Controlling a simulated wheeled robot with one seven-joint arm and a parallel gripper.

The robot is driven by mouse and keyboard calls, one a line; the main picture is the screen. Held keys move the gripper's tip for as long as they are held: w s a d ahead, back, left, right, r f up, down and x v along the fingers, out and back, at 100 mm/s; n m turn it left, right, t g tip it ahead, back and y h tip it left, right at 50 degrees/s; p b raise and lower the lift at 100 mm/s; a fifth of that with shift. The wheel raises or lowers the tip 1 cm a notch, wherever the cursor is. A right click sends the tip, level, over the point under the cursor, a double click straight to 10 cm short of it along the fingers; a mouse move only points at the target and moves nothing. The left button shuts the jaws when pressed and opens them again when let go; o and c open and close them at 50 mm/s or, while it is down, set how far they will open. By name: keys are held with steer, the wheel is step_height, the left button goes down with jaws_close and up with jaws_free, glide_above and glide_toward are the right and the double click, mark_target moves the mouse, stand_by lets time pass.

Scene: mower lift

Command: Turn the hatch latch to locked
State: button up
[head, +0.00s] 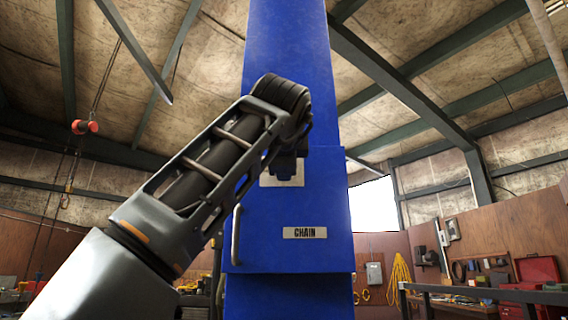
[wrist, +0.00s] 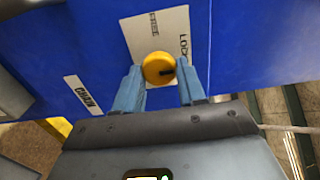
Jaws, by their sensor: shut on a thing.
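The hatch latch is a round yellow knob (wrist: 152,64) on a white label plate (wrist: 143,36) on the blue hatch, seen in the wrist view. A dark mark on the knob lies right of its middle. Lettering starting "LOCK" runs along the plate's right side, partly covered by a finger; the word at the upper left is too small to read. My gripper (wrist: 161,75) has one blue finger on each side of the knob and is shut on it. In the head view my gripper (head: 285,170) is in front of the white plate (head: 268,182) and hides the knob.
The hatch (head: 325,205) is part of a tall blue column (head: 300,50). It carries a "CHAIN" label (head: 305,232) and a vertical bar handle (head: 236,236) at its left edge. A dark railing (head: 480,294) and a red toolbox (head: 538,269) stand at the right.

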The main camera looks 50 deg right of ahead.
stand_by(0.3)
steer(key=o, duration=1)
steer(key=shift+b+v, duration=1.15)
steer(key=shift+v, duration=2.75)
steer(key=shift+f, duration=0.1)
